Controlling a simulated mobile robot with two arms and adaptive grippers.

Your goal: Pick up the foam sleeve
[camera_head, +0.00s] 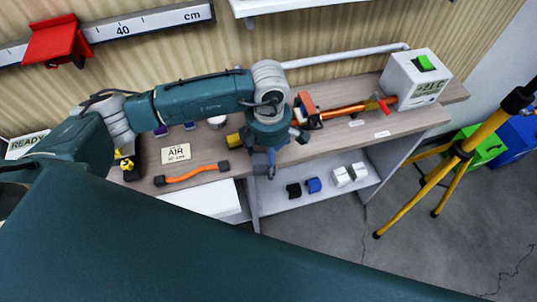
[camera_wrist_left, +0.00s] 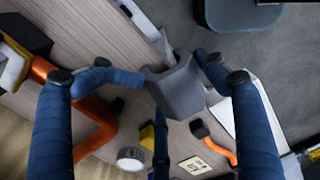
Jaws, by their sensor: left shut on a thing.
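The foam sleeve appears to be the grey, hollow-looking block (camera_wrist_left: 180,92) between my left fingertips in the left wrist view. My left gripper (camera_wrist_left: 174,72) is shut on it, one blue finger on each side. In the head view, my left gripper (camera_head: 268,152) points down near the front edge of the wooden bench (camera_head: 232,160). The sleeve is hard to tell apart from the fingers there. In the wrist view the bench lies behind the sleeve; I cannot tell the exact gap. My right gripper is not in view.
An orange cable with black ends (camera_head: 192,175) and an AIR card (camera_head: 176,153) lie left of the gripper. Small blocks sit on the lower shelf (camera_head: 290,204). A yellow tripod (camera_head: 450,170) stands on the floor.

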